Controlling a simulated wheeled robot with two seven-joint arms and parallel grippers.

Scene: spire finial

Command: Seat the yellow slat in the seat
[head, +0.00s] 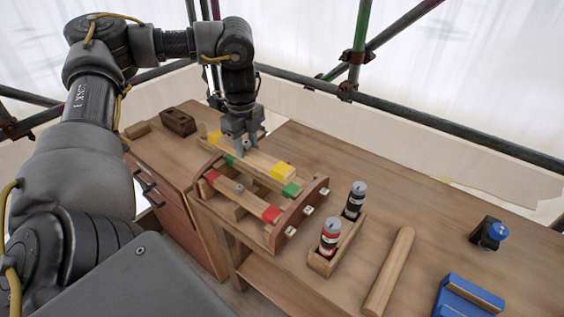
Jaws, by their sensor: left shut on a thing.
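The yellow slat (262,160) is a pale wooden bar with yellow ends. My left gripper (241,149) points down from above and is shut on it near its middle. The slat lies along the far side of a wooden frame with curved brown end boards (303,212), roughly parallel to the other slats. A green-ended slat (290,190) and a red-ended slat (237,191) lie across the frame nearer to me. The seat for the yellow slat is hidden, and I cannot tell whether the slat touches the frame. My right gripper is out of view.
A brown block (178,122) lies at the back left.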

